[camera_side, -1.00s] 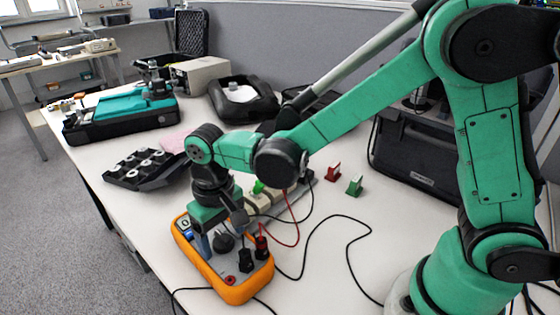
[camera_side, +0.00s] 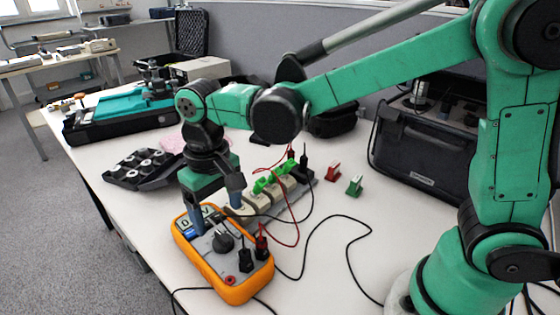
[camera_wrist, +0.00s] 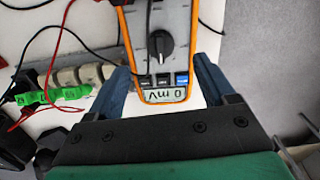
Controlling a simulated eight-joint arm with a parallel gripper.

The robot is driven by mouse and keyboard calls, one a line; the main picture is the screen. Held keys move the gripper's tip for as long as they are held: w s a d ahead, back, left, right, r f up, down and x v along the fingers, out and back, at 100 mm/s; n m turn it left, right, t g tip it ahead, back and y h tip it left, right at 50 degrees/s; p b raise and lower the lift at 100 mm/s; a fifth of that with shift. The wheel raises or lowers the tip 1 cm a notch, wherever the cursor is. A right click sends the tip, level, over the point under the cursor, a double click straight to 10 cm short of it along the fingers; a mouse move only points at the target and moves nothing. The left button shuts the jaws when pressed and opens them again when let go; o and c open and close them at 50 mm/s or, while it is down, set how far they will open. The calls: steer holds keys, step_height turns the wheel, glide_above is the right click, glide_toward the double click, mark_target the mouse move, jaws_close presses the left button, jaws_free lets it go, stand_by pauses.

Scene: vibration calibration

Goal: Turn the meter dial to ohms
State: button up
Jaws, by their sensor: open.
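The orange meter (camera_side: 236,289) lies on the white table in the side view, with its dark round dial (camera_side: 223,243) in the middle of its face. Black and red plugs sit in its near end. In the wrist view, the dial (camera_wrist: 160,45) has a light pointer mark, and the meter's display (camera_wrist: 165,95) reads "0 mV". My gripper (camera_side: 217,220) is open above the display end of the meter. In the wrist view, its blue fingers (camera_wrist: 160,88) stand on either side of the meter's display end, with the dial beyond them. Nothing is held.
A strip of beige blocks with green clips (camera_side: 275,182) lies right behind the meter. Red and black leads cross the table. A red clip (camera_side: 332,172) and a green clip (camera_side: 354,185) stand to the right. A black tray (camera_side: 145,168) is at the left.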

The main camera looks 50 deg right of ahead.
mark_target(220, 237)
steer(key=n, duration=0.8)
steer(key=shift+w+n, duration=0.1)
steer(key=shift+n, duration=0.3)
steer(key=n, duration=0.7)
steer(key=shift+a+r, duration=0.1)
steer(key=shift+f+n, duration=0.2)
steer(key=shift+n, duration=0.3)
steer(key=shift+f, duration=2.6)
jaws_close()
